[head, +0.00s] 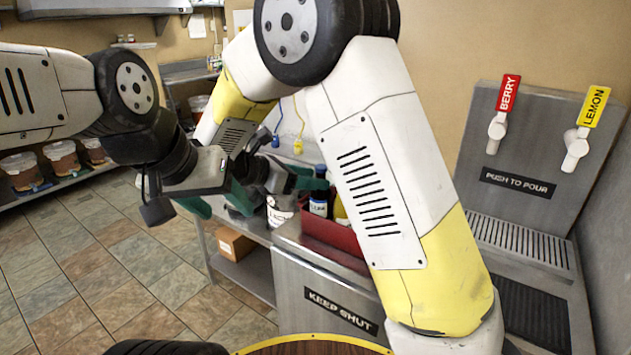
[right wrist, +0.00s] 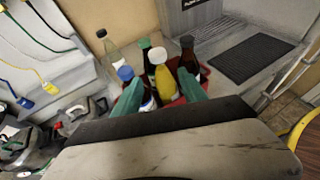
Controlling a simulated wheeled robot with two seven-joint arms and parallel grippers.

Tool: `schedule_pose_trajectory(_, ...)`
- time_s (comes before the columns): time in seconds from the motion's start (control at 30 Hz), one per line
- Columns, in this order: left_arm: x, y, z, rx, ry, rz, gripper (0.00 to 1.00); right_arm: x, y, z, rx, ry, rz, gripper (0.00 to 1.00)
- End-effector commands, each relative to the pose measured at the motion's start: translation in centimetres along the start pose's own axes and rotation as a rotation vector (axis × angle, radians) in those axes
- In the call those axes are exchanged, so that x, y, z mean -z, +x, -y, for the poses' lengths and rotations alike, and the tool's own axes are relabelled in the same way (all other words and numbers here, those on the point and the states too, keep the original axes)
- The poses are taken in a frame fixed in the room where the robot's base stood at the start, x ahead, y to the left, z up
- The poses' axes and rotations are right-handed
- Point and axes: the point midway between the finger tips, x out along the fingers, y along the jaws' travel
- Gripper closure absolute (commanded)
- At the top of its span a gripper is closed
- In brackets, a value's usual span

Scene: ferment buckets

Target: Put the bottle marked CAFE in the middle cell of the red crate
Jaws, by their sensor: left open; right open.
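The red crate (head: 333,238) stands on the counter, partly hidden by my right arm. In the right wrist view, bottles stand in or at the crate (right wrist: 176,102): a yellow one with a white cap (right wrist: 163,85), a blue-capped one (right wrist: 126,74), a green-capped one (right wrist: 146,46) and a dark-capped one (right wrist: 188,58). The blue-capped bottle also shows in the head view (head: 319,203). I cannot read CAFE on any label. My right gripper (head: 300,179) is open, its teal fingers pointing towards the crate. My left gripper (head: 217,203) is open and empty, left of the counter.
Another bottle (right wrist: 105,40) stands behind the crate at the left. A drink dispenser with BERRY (head: 508,93) and LEMON (head: 594,106) taps stands at the right. A cardboard box (head: 235,244) lies on the lower shelf. Buckets (head: 62,157) stand far left; the floor there is clear.

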Motion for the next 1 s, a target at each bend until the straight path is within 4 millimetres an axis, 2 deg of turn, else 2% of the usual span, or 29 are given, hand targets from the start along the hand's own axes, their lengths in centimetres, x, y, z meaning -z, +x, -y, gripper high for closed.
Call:
schedule_pose_trajectory(0.07, 0.0, 0.0, 0.0, 0.0, 0.0, 0.0, 0.43, -0.6, 0.5, 0.8, 0.02, 0.032, -0.028, 0.5)
schedule_pose_trajectory(0.17, 0.0, 0.0, 0.0, 0.0, 0.0, 0.0, 0.43, -1.7, 2.0, 3.3, 0.078, 0.136, -0.125, 0.5)
schedule_pose_trajectory(0.33, 0.0, 0.0, 0.0, 0.0, 0.0, 0.0, 0.43, -3.4, 4.5, 10.6, 0.25, 0.491, -0.405, 0.5)
schedule_pose_trajectory(0.47, 0.0, 0.0, 0.0, 0.0, 0.0, 0.0, 0.43, -3.8, 4.6, 15.8, 0.392, 0.822, -0.613, 0.5)
schedule_pose_trajectory(0.6, 0.0, 0.0, 0.0, 0.0, 0.0, 0.0, 0.43, -4.1, 3.3, 20.1, 0.534, 1.203, -0.808, 0.5)
schedule_pose_trajectory(0.8, 0.0, 0.0, 0.0, 0.0, 0.0, 0.0, 0.43, -5.1, 0.7, 23.6, 0.694, 1.734, -1.029, 0.5)
schedule_pose_trajectory(1.0, 0.0, 0.0, 0.0, 0.0, 0.0, 0.0, 0.43, -6.1, -0.9, 24.9, 0.772, 2.057, -1.15, 0.5)
